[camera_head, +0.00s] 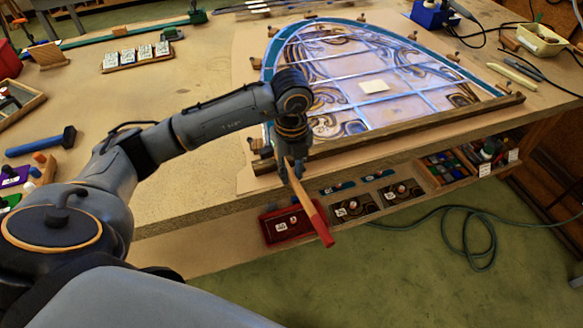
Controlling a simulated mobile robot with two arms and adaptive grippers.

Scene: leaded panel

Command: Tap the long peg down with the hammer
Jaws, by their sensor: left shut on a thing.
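My left gripper (292,160) is shut on a stick-like tool (314,211), apparently the hammer, with a tan wooden shaft and a red end. The red end points down and right, past the bench's front edge. I cannot make out its head near the gripper. The leaded panel (352,62) lies on the bench behind the gripper, its arched edge at the back. Several small wooden pegs, one at the right (453,57), stand around that edge. I cannot tell which is the long peg. My right gripper is out of view.
A wooden batten (440,118) runs along the panel's front. A blue-handled mallet (42,143) lies at the left. A shelf with a red tray (286,224) is below the bench edge. A yellowish bin (541,40) is at the right.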

